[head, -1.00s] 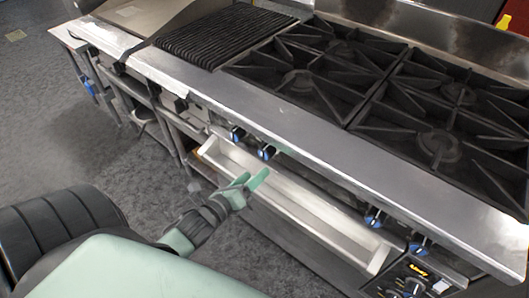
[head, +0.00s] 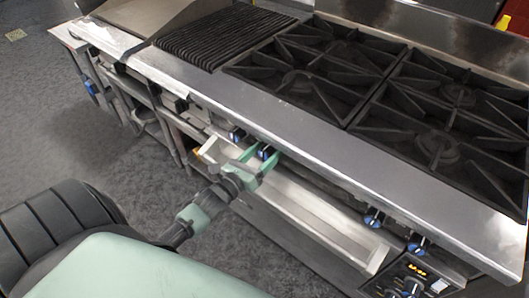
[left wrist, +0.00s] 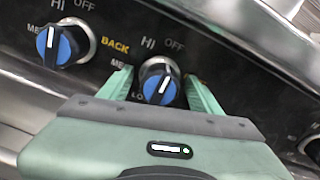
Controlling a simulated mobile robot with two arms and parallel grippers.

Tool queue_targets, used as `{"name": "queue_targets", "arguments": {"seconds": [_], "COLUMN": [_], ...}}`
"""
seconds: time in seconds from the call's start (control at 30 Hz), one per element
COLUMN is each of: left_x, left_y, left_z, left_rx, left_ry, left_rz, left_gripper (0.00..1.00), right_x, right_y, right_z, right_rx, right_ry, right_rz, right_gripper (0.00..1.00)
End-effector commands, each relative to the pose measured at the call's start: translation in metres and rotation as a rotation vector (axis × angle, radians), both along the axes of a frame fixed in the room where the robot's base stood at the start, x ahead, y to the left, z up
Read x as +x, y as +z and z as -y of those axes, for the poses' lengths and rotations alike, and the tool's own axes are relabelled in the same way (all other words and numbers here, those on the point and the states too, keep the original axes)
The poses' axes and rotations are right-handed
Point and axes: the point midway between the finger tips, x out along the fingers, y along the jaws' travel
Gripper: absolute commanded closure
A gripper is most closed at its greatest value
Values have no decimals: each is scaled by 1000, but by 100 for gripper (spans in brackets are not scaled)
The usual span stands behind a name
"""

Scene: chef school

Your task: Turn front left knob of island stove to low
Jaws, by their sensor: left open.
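The island stove (head: 300,125) has blue-faced black knobs along its front panel. One knob (left wrist: 160,83) sits between the two green fingers of my open left gripper (left wrist: 158,76), which reach to either side of it. Its white mark points up and slightly right; HI and OFF are printed above it, and the lower labels are partly covered. My right gripper is out of view.
A long metal tray (head: 310,205) juts out below the knobs. More knobs (head: 373,218) and a control panel with a lit display (head: 414,270) are to the right. Black burner grates (head: 440,145) and a ribbed grill (head: 215,38) cover the top. Grey floor is open at left.

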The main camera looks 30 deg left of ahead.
Motion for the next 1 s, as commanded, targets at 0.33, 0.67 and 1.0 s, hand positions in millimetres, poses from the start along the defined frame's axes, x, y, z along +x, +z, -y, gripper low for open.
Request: {"name": "queue_targets", "arguments": {"seconds": [0.33, 0.67, 1.0], "left_x": [0, 0, 0], "left_y": [0, 0, 0], "left_z": [0, 0, 0], "left_rx": [0, -22, -210], "left_ry": [0, 1, 1], "left_rz": [-1, -3, -19], "left_gripper": [78, 99, 99], "right_x": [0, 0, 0], "right_y": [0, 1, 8], "right_z": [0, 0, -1], "right_rx": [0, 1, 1], "right_ry": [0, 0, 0], "right_rz": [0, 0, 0], "right_gripper": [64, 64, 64]}}
